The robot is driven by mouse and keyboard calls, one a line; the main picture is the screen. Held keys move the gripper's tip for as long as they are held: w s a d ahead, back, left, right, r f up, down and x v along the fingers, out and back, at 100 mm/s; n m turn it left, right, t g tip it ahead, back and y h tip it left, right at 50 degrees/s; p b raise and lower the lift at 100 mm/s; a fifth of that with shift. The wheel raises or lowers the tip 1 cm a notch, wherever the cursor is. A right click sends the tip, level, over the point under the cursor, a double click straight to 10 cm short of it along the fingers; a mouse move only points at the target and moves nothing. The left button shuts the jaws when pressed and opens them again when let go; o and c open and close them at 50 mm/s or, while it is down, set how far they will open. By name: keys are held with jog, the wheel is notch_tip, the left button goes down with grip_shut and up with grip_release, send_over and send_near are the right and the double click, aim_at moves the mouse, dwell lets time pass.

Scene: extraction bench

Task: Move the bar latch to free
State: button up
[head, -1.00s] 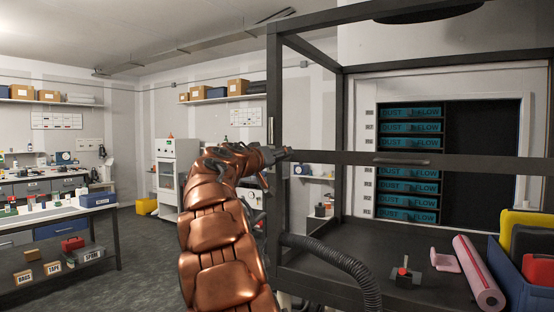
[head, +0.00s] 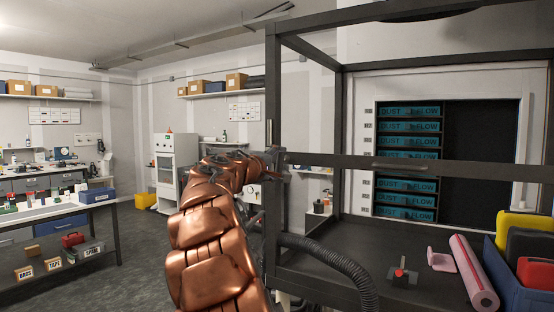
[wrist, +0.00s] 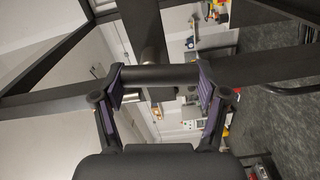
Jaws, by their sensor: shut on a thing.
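My gripper (head: 276,161) is at the left end of the dark horizontal bar (head: 470,168), next to the frame's near-left post. The bar latch is mostly hidden there by my arm in the head view. In the wrist view, my gripper (wrist: 160,76) has its two purple-padded fingers at either end of a dark rounded crosspiece, apparently the bar latch (wrist: 155,74). The fingers are shut on it. A grey metal cylinder (wrist: 152,42) stands just beyond it. I cannot tell the latch's exact position.
The dark frame's post (head: 272,90) stands close to my gripper. A ribbed black hose (head: 335,262) curves below. A red-topped device (head: 402,273), a pink roll (head: 474,270) and a blue bin (head: 512,275) are on the bench.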

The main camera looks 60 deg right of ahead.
jog(key=shift+s+n+p, duration=0.15)
jog(key=shift+n+p, duration=0.3)
jog(key=shift+n, duration=0.35)
jog(key=o, duration=1.2)
jog(key=shift+c, duration=0.2)
jog(key=a, duration=1.2)
jog(key=shift+s, duration=0.2)
